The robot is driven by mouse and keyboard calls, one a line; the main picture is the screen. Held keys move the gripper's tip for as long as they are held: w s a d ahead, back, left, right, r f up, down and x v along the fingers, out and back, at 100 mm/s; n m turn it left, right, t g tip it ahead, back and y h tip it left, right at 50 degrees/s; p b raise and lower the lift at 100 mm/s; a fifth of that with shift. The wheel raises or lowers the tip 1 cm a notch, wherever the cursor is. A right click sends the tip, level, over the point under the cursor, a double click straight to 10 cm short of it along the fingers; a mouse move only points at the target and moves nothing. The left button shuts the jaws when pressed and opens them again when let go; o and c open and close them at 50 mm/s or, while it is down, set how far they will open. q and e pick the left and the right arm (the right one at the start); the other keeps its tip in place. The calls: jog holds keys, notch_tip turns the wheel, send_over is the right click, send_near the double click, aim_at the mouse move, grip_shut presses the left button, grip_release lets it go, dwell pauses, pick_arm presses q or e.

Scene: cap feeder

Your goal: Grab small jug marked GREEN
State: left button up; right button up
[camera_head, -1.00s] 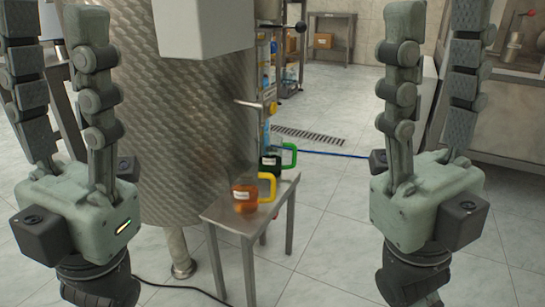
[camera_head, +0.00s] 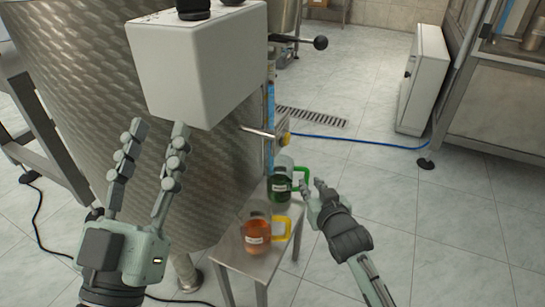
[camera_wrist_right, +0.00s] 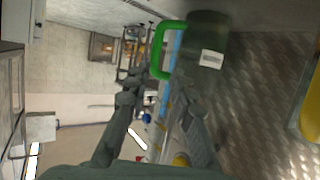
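The green jug (camera_head: 281,187), dark with a white label and a bright green handle, stands upright at the back of a small metal table. The orange jug (camera_head: 256,236) with a yellow handle stands in front of it. My right gripper (camera_head: 312,186) is just right of the green handle. In the right wrist view its fingers (camera_wrist_right: 160,90) are spread, with the green handle (camera_wrist_right: 166,50) just beyond the tips; I cannot tell whether they touch. The green jug's body (camera_wrist_right: 207,45) shows there too. My left gripper (camera_head: 159,128) is open and empty, away from the jugs.
The metal table (camera_head: 230,250) is small. A large steel tank (camera_head: 90,100) stands left of it, with a white box (camera_head: 195,65) in front. A metal lever (camera_head: 262,132) juts out above the table.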

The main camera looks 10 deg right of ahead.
aim_at(307, 178)
jog(key=shift+w+d+f+g+b, duration=0.15)
jog(key=shift+w+f, duration=0.15)
jog(key=shift+f, duration=0.15)
jog(key=shift+w+d+f+g+b, duration=0.15)
jog(key=shift+w+f, duration=0.1)
jog(key=shift+f, duration=0.15)
jog(key=b+x, duration=0.1)
jog(key=x, duration=0.4)
jog(key=shift+w+d+b, duration=0.15)
jog(key=shift+w+b, duration=0.05)
jog(key=shift+b, duration=0.15)
jog(key=shift+w, duration=0.4)
pick_arm(q)
jog(key=shift+s+a+r+t+h, duration=0.2)
jog(key=shift+s+a+r+t, duration=0.25)
jog(key=shift+s+r+t, duration=0.35)
jog(key=shift+s+a+r+t+h, duration=0.2)
jog(key=shift+s+a+r+t, duration=0.35)
jog(key=shift+r+t, duration=0.4)
pick_arm(e)
grip_shut()
pick_arm(q)
jog(key=shift+d+f, duration=0.1)
